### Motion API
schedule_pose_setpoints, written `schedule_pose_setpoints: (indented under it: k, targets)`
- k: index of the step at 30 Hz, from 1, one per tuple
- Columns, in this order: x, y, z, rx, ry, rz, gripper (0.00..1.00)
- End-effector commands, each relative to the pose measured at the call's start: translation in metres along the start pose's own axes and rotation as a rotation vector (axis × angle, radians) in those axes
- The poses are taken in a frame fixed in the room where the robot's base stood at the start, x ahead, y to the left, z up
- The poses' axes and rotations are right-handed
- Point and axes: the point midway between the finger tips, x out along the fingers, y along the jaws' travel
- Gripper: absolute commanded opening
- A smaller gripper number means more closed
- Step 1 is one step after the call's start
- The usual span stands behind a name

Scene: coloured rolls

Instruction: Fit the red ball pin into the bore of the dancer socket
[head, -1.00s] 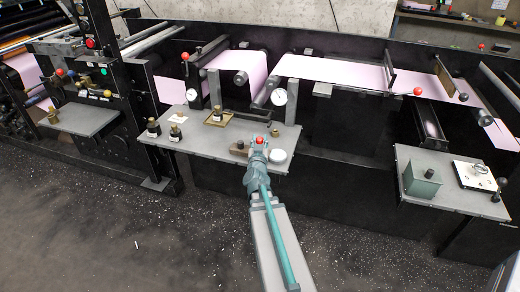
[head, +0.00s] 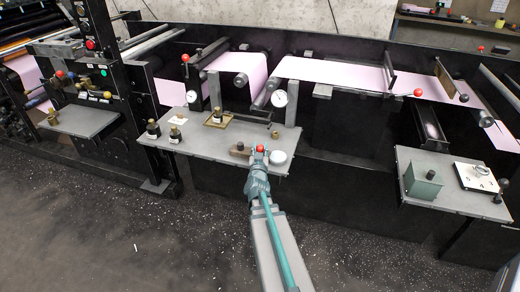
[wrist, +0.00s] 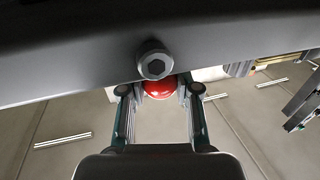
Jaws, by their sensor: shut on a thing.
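My gripper (wrist: 160,98) is shut on the red ball pin (wrist: 160,89). The red ball sits between the two fingertips; its pin is hidden. In the head view my gripper (head: 260,154) and the red ball (head: 260,148) are at the front edge of the middle grey table, between a brown block and a white round dish. In the wrist view a round metal fitting (wrist: 154,62) with a hexagonal recess, on a grey bar, overlaps the ball's upper edge. I cannot tell whether this is the dancer socket, or whether it touches the ball.
The middle table (head: 205,148) carries a brown block (head: 240,150), a white dish (head: 277,157), a tray (head: 219,119) and dark-based fittings. Rollers with a pink web (head: 320,69) and two gauges (head: 279,98) stand behind. A green box (head: 422,184) is on the right table.

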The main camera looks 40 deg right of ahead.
Motion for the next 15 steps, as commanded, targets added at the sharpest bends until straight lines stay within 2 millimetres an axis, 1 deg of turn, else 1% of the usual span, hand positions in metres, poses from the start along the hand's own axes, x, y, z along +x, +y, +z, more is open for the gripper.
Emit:
schedule_pose_setpoints:
  k: [1, 7, 8, 9, 12, 15]
  targets:
    - [0.0003, -0.0005, 0.0075, 0.002, -0.011, -0.003, 0.0]
    - [0.0001, -0.0006, 0.0114, 0.003, -0.016, -0.005, 0.0]
    - [0.0001, -0.0006, 0.0117, 0.003, -0.016, -0.005, 0.34]
    - [0.0001, -0.0005, 0.0117, 0.003, -0.016, -0.004, 0.41]
    - [0.0001, -0.0004, 0.0107, 0.003, -0.013, -0.004, 0.56]
    - [0.0, -0.0004, 0.0098, 0.002, -0.012, -0.003, 0.56]
